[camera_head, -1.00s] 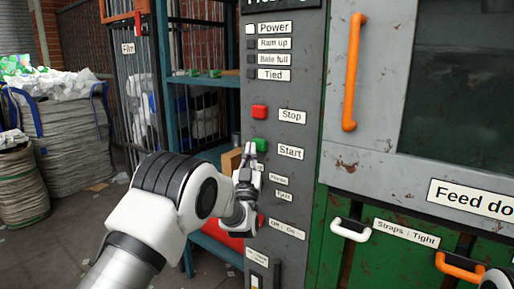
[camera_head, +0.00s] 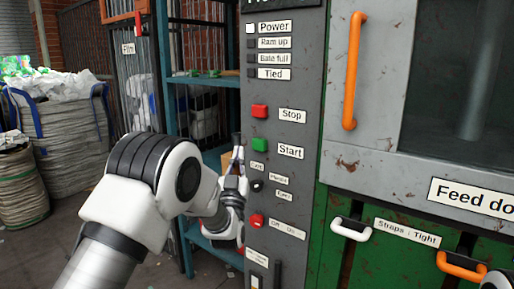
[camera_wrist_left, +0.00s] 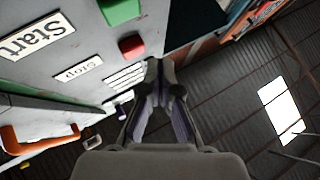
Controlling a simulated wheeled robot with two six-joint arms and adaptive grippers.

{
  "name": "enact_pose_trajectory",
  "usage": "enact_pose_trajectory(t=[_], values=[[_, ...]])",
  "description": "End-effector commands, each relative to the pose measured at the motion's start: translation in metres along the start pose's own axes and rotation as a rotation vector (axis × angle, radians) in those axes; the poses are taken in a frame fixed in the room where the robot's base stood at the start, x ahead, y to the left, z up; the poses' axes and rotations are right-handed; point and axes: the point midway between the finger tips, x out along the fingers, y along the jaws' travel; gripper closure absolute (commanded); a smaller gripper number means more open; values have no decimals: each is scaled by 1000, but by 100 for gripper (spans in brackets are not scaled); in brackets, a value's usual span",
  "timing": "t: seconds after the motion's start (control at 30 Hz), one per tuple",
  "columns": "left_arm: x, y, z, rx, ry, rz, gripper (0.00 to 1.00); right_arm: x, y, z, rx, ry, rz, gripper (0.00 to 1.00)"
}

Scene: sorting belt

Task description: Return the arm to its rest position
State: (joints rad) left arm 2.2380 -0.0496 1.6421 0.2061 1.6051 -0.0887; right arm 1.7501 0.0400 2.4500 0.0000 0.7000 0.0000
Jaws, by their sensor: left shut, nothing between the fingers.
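My left arm comes in from the lower left in the head view. Its left gripper (camera_head: 238,155) points upward, just left of the grey control panel (camera_head: 285,190). In the left wrist view the fingers of the gripper (camera_wrist_left: 160,72) are together with nothing between them. The green Start button (camera_head: 260,144) and red Stop button (camera_head: 260,111) stand on the panel, up and right of the gripper. Both buttons also show in the wrist view, the green one (camera_wrist_left: 122,10) and the red one (camera_wrist_left: 131,44). My right gripper is not in view.
A lower red button (camera_head: 257,220) and a small black knob (camera_head: 257,186) are on the panel. The green machine has an orange handle (camera_head: 354,70) and a white handle (camera_head: 350,229). Blue shelving (camera_head: 170,90) stands behind my arm. Filled sacks (camera_head: 72,140) stand at the left.

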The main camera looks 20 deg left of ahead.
Motion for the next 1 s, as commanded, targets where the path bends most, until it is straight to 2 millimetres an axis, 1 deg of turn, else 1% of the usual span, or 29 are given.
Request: enact_pose_trajectory(t=[0.47, 0.53, 0.57, 0.6, 0.67, 0.7, 0.77, 0.8, 0.87, 0.9, 0.97, 1.0], values=[[0, 0, 0, 0, 0, 0, 100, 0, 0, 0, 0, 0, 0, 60], [0, 0, 2, 1, -6, 1, 100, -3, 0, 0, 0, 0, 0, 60], [-1, 0, 4, 3, -15, 1, 100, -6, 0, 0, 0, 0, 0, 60], [-4, -1, 11, 6, -38, 1, 100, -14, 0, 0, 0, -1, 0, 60], [-15, -5, 30, 16, -95, 0, 100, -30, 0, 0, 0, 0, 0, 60], [-32, -10, 47, 26, -155, 1, 100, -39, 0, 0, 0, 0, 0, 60], [-66, -16, 76, 45, -272, 11, 100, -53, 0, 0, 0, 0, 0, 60], [-94, -21, 97, 57, -371, 23, 100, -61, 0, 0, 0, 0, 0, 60], [-142, -28, 125, 71, -537, 40, 100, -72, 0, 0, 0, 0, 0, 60], [-176, -33, 140, 78, -649, 53, 100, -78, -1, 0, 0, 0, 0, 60], [-229, -40, 158, 87, -819, 69, 100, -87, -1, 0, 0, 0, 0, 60], [-266, -45, 165, 91, -932, 80, 100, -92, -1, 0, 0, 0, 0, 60]])
